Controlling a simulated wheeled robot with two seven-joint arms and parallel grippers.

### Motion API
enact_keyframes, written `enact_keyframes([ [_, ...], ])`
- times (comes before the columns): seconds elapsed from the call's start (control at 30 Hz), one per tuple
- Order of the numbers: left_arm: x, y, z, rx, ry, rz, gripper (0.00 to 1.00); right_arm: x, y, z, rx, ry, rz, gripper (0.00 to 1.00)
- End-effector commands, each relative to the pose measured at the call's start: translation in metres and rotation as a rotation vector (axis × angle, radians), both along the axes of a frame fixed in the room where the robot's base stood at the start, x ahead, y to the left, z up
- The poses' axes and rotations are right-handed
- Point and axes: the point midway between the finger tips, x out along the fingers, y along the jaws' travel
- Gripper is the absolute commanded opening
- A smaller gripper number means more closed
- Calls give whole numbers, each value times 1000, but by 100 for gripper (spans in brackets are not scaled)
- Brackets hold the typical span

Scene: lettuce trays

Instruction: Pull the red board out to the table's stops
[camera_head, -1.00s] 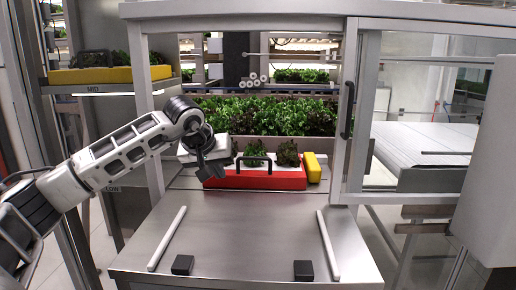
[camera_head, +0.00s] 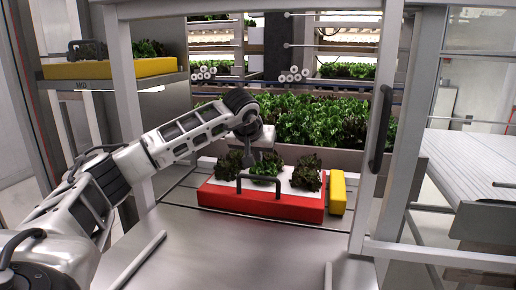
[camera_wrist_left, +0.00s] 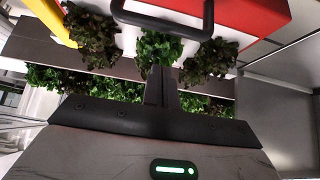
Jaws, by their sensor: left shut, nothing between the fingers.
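The red board (camera_head: 222,197) sits at the back of the steel table, in the hatch opening. It carries a white top with several lettuce plants (camera_head: 265,165) and a dark arched handle (camera_head: 258,178) on its front. My left gripper (camera_head: 264,152) is over the plants, behind the handle, with its fingers pointing down. In the left wrist view the shut, empty fingers (camera_wrist_left: 160,82) are in front of the middle plant, apart from the handle (camera_wrist_left: 165,28). The red board (camera_wrist_left: 255,14) shows there at the top right. The table's stops and my right gripper are out of view.
A yellow block (camera_head: 337,194) stands at the board's right end. Two pale rails (camera_head: 135,262) (camera_head: 328,276) lie on the table, with bare steel (camera_head: 235,250) between them. The hatch frame (camera_head: 378,150) stands to the right. A yellow tray (camera_head: 110,69) sits on the left shelf.

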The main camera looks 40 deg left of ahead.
Motion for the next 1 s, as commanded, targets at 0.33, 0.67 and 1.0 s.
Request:
enact_keyframes([
  [0.33, 26, 14, -41, 1, 1, -2, 0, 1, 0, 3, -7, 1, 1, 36],
  [0.67, -2, -1, -40, 1, 0, -1, 0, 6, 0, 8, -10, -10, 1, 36],
  [1.0, -7, -4, -41, -1, 1, 1, 0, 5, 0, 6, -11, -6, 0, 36],
])
